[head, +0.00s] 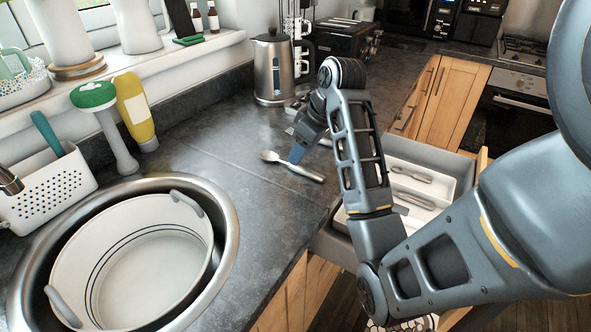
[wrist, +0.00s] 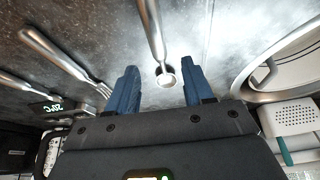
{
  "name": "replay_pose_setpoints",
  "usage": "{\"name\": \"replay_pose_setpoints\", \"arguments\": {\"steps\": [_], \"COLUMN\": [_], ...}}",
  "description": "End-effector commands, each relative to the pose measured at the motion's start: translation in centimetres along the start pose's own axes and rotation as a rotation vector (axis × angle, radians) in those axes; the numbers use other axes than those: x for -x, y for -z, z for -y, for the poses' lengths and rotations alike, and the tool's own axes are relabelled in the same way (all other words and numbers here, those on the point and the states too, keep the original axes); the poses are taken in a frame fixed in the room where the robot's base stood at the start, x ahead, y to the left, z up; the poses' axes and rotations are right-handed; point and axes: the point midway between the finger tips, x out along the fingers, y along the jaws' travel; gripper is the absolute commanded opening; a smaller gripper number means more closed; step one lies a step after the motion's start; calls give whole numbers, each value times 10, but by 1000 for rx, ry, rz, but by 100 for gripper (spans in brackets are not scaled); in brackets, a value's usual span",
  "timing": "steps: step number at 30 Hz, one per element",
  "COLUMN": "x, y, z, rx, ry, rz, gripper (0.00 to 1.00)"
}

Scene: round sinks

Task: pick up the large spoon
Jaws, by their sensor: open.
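A metal spoon (head: 305,172) lies on the dark countertop, its bowl toward the sink and its handle toward the counter's front edge. My gripper (head: 297,153) is just above it, with a blue finger beside the spoon's middle. In the wrist view, the spoon (wrist: 153,32) shows between the two blue fingers of my gripper (wrist: 160,84), its bowl close to the palm side and its handle running up the picture. The fingers are apart and hold nothing. I cannot tell whether a finger touches the spoon or the counter.
A fork (wrist: 65,62) and other cutlery lie left of the spoon in the wrist view. A round sink (head: 228,245) with a white tub is at left. An open drawer (head: 422,152) holds cutlery at right. A kettle (head: 272,70) stands behind. Counter between sink and spoon is clear.

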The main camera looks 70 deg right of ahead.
Motion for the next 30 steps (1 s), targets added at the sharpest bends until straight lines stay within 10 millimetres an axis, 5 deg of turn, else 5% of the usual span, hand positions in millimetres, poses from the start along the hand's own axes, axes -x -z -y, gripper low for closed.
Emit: {"name": "replay_pose_setpoints", "arguments": {"steps": [9,17,30], "x": [-41,-46,-45], "y": [-4,-4,-4], "z": [0,-1,0], "rx": [-1,0,0], "ry": [1,0,0], "rz": [2,-1,0], "gripper": [52,52,10]}}
